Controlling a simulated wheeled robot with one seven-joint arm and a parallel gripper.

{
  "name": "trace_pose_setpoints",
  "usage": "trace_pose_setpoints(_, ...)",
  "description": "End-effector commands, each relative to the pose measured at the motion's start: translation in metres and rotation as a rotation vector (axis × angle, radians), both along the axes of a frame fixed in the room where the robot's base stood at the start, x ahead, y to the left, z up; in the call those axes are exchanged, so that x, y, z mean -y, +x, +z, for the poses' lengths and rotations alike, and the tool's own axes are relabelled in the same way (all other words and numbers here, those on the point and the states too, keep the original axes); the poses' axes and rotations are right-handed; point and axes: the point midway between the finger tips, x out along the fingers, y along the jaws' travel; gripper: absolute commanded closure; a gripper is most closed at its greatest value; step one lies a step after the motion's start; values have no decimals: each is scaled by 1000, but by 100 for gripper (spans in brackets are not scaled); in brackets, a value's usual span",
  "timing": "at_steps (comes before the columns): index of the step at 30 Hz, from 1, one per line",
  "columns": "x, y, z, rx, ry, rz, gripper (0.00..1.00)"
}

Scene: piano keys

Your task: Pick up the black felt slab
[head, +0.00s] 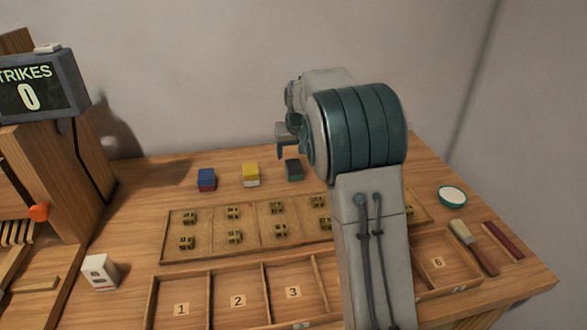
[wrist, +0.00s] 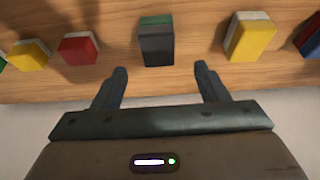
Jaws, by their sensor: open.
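The black felt slab (head: 294,171) is a small block, black with a green part, standing on the wooden table toward the back. In the wrist view the black slab (wrist: 156,45) is upper centre, green along its far edge. My gripper (wrist: 160,68) is open and empty, one finger to each side of the slab's line. The fingertips stop short of the slab in the picture and do not touch it. In the head view my gripper (head: 284,150) is just above and left of the slab, partly hidden by my arm.
A yellow-and-white block (head: 250,174) and a red-and-blue block (head: 206,180) stand left of the slab. In the wrist view, red (wrist: 78,48) and yellow (wrist: 28,54) blocks stand on its other side. A compartment tray (head: 172,259) and a brush (head: 472,246) lie nearer the front.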

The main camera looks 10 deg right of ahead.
Motion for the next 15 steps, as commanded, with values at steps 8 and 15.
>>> trace_pose_setpoints(8,1,6,-19,-2,-1,1,33)
trace_pose_setpoints(15,2,18,-51,0,-1,0,33)
